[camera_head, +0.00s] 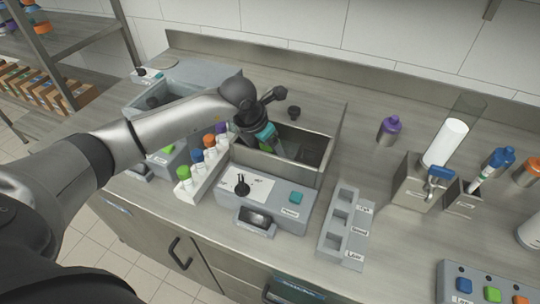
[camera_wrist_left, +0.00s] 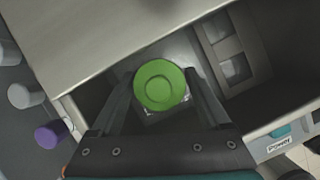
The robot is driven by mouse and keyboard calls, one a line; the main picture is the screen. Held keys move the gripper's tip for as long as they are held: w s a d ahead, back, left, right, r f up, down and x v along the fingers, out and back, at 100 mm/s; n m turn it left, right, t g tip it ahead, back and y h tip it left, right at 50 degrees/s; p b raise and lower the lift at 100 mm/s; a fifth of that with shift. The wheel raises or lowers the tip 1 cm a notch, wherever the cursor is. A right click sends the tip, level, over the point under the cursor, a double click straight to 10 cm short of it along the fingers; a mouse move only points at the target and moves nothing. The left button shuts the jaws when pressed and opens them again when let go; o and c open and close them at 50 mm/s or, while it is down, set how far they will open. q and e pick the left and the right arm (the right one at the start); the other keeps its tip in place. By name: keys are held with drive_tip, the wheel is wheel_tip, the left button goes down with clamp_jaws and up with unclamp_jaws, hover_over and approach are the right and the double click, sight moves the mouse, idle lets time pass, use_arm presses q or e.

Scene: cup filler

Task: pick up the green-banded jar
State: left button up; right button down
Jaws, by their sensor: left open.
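In the left wrist view, a jar with a round green top (camera_wrist_left: 160,86) stands inside a dark-floored open basin, seen from above. Its side is mostly hidden, so I cannot see a band. My left gripper (camera_wrist_left: 161,80) is open, with one finger on each side of the jar; I cannot tell if either touches it. In the head view my left gripper (camera_head: 266,142) reaches down into the metal basin (camera_head: 318,177), and the jar there is hidden. My right gripper is not in view.
A pale rack (camera_head: 205,181) of small vials with coloured caps stands left of the basin. A control box (camera_head: 273,214) is in front. A grey slotted holder (camera_head: 346,226) and a purple-capped bottle (camera_head: 389,128) are to the right. Basin walls surround the gripper closely.

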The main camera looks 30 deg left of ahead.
use_arm(q)
drive_tip(key=shift+c, duration=0.2)
drive_tip(key=c, duration=1.2)
clamp_jaws()
drive_tip(key=shift+r, duration=0.1)
